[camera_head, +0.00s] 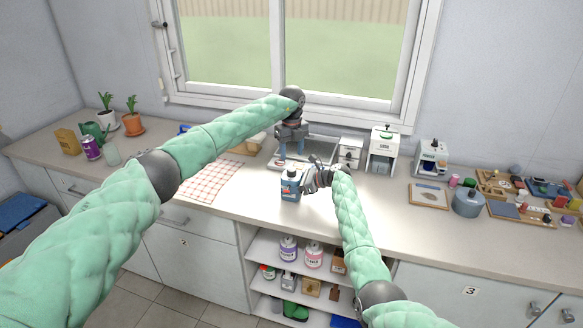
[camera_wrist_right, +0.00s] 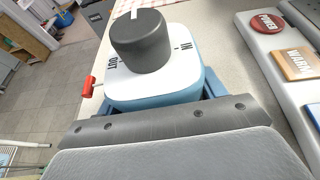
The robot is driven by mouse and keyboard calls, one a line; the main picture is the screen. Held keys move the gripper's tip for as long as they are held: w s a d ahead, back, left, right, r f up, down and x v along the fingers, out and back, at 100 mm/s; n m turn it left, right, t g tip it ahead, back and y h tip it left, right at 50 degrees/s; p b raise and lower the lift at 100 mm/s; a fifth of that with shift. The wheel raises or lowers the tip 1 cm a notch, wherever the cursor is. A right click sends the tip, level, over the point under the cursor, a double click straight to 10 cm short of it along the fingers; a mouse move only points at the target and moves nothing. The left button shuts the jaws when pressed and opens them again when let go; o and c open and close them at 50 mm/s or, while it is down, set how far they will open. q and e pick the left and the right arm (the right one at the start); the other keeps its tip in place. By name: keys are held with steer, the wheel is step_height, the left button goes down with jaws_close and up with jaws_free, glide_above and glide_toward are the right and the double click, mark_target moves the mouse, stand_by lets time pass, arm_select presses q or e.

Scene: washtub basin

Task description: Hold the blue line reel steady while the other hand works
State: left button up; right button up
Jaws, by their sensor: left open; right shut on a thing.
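The blue line reel (camera_head: 291,189) stands on the counter near its front edge, in front of the washtub basin (camera_head: 318,149). In the right wrist view the reel (camera_wrist_right: 150,95) shows a white top, a dark knob, IN and OUT lettering and a red crank knob on its left. My right gripper (camera_head: 306,184) is shut on the reel; its blue fingers show partly on either side in the wrist view. My left gripper (camera_head: 291,155) points down, open and empty, behind and above the reel, in front of the basin; its exact height is unclear.
A checked cloth (camera_head: 211,180) lies left of the reel. A grey panel (camera_wrist_right: 268,52) with POWER and WARM buttons is close on the right in the wrist view. White appliances (camera_head: 383,149) stand at the back right. An open shelf (camera_head: 262,245) is below the counter.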

mark_target(291, 169)
arm_select(q)
step_height(291, 169, down, 7)
steer(key=shift+r, duration=0.1)
stand_by(0.3)
steer(key=c, duration=1)
